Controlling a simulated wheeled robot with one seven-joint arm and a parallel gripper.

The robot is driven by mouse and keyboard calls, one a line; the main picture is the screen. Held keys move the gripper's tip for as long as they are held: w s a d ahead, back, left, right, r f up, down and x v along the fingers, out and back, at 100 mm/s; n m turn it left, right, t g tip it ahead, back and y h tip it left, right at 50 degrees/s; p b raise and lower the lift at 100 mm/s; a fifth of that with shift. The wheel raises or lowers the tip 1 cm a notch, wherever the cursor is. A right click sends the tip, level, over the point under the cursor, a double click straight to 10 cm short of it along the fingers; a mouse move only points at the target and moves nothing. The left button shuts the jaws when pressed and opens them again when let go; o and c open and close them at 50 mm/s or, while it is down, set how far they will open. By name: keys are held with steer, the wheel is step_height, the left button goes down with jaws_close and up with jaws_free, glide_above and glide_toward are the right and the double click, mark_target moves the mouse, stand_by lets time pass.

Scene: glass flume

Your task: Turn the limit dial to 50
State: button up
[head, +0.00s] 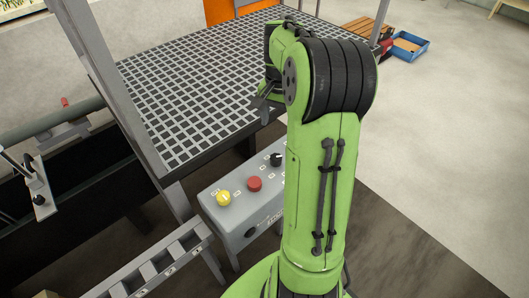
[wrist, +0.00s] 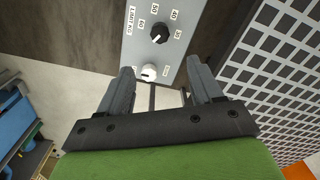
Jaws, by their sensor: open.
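The grey control box (head: 238,205) stands below the grated platform. In the head view its black dial (head: 276,159) shows beside my arm. In the wrist view the black dial (wrist: 159,34) has printed numbers around it, seemingly 30, 40, 50 and 60, and lettering that looks like LIMIT. I cannot clearly read where its pointer stands. A white knob (wrist: 149,72) sits below it in that picture. My gripper (wrist: 160,66) is open and empty, its fingers apart on either side of the panel's end, touching neither knob. In the head view my gripper (head: 264,100) is partly hidden by my wrist.
The box also carries a yellow button (head: 223,198) and a red button (head: 255,184). The grated platform (head: 190,90) and its grey post (head: 110,85) stand close by. A blue crate (head: 409,46) lies at the back right. The floor at right is clear.

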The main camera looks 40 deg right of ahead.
mark_target(276, 157)
step_height(276, 157, down, 15)
steer(key=b, duration=0.3)
steer(key=shift+r+b, duration=0.2)
steer(key=shift+b, duration=0.2)
steer(key=c, duration=1)
steer(key=shift+r, duration=0.1)
steer(key=shift+c, duration=0.2)
steer(key=shift+n, duration=0.4)
steer(key=n+p, duration=0.1)
steer(key=n, duration=0.3)
steer(key=shift+n+p, duration=0.35)
steer(key=shift+n, duration=0.05)
steer(key=n+p, duration=0.1)
steer(key=n, duration=0.5)
steer(key=shift+n, duration=0.3)
